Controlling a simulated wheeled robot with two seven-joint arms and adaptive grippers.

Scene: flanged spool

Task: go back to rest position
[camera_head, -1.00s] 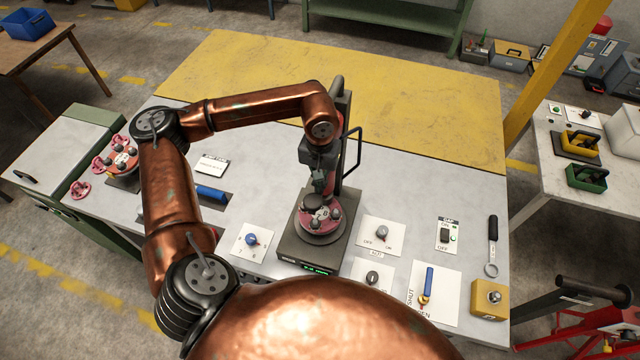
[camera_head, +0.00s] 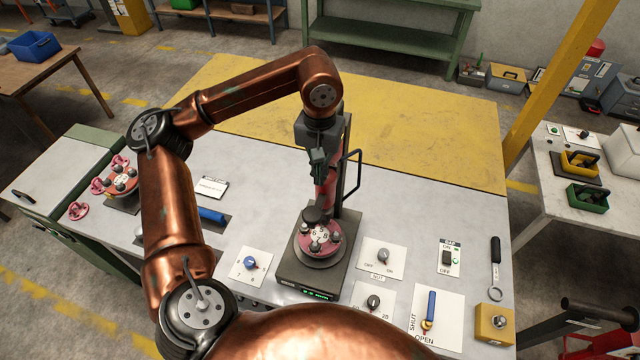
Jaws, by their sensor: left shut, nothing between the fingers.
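My left arm comes in from the left, and my left gripper (camera_head: 318,178) points down, shut and empty. It hangs above a dark bench device with a green display (camera_head: 320,294), in front of a red column (camera_head: 327,190). Below it a round red flanged piece (camera_head: 318,238), with dark knobs and a white numbered middle, sits on the device. A gap shows between the gripper and this piece. A similar red flanged piece (camera_head: 121,180) sits at the left end of the bench, partly near my arm. My right gripper is not in view.
A grey bench with a yellow mat (camera_head: 410,120) lies under the arm. Knob panels, a blue-handled valve panel (camera_head: 430,310), a wrench (camera_head: 495,262) and a yellow box (camera_head: 494,323) stand to the right. The device's dark post and looped handle (camera_head: 350,180) are close beside the gripper.

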